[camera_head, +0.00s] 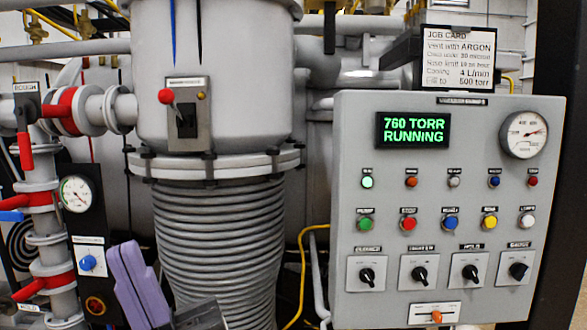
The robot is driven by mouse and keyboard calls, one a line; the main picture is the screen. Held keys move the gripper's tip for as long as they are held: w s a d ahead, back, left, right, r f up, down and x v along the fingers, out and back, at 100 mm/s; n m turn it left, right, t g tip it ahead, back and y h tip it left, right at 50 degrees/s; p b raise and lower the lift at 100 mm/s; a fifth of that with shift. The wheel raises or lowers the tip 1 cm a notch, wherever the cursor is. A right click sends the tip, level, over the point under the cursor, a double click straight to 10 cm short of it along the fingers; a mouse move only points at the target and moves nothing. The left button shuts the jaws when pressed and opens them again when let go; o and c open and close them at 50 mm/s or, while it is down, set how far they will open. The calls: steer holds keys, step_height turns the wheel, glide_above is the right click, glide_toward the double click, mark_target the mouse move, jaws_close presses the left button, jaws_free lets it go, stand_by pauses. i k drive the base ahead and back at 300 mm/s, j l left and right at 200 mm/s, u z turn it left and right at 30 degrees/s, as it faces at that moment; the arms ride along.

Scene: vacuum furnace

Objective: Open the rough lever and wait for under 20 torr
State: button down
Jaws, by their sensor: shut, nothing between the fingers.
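The plate labelled ROUGH (26,88) is at the upper left on the grey piping. A red lever handle (26,152) hangs straight down below it. The display (413,131) on the control panel reads 760 TORR RUNNING in green. My gripper (125,249), with purple fingers, is at the lower left, below and right of the red lever and apart from it. Its fingers are together and hold nothing.
A round gauge (75,194) and a blue knob (88,262) sit on a black panel close left of my gripper. A ribbed grey column (217,240) stands to its right. The control panel (345,210) has several buttons and rotary switches. A red-knobbed toggle (166,96) is on the vessel.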

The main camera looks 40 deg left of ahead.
mark_target(27, 157)
steer(key=u, duration=2.2)
steer(key=i+j, duration=0.4)
steer(key=j, duration=0.15)
steer(key=i+j, duration=0.4)
steer(key=j, duration=0.15)
steer(key=k+j+u, duration=0.05)
